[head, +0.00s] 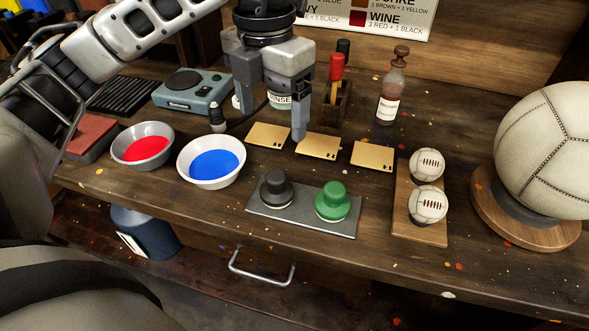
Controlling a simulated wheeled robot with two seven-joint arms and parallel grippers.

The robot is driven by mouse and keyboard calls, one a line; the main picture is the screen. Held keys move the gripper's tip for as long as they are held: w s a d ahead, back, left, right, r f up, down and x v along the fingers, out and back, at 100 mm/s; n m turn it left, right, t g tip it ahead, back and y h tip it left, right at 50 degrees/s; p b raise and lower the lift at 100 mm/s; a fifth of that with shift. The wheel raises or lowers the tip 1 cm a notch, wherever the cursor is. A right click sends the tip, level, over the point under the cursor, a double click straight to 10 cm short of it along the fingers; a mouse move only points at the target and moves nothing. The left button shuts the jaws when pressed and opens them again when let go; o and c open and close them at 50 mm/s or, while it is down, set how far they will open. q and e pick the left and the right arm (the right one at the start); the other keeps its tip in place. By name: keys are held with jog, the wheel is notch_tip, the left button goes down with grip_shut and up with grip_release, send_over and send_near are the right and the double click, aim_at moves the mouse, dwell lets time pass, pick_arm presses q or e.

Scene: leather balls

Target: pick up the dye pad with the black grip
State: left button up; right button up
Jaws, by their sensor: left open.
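The dye pad with the black grip (276,189) stands upright on a dark grey plate (302,223) near the front of the bench. A dye pad with a green grip (333,201) stands just right of it on the same plate. My left gripper (273,126) is above the bench, behind and above the black-gripped pad and apart from it. It points down, its two fingers spread with nothing between them. My right gripper does not show.
Bowls of red (143,147) and blue dye (211,162) stand left of the plate. Several tan cards (372,156) lie behind it. Two small balls rest on a wooden board (419,230) at right, near a large ball (548,150). A bottle (390,95) stands at the back.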

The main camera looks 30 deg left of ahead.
aim_at(275, 176)
pick_arm(q)
jog(key=f, duration=0.9)
jog(key=shift+s+f, duration=0.15)
jog(key=shift+s, duration=0.05)
jog(key=shift+f, duration=0.6)
jog(key=f, duration=0.4)
jog(key=shift+s+d+f, duration=0.1)
jog(key=shift+d, duration=0.1)
jog(key=shift+f, duration=0.5)
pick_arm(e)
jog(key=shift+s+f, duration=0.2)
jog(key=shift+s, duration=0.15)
pick_arm(q)
jog(key=c, duration=1.1)
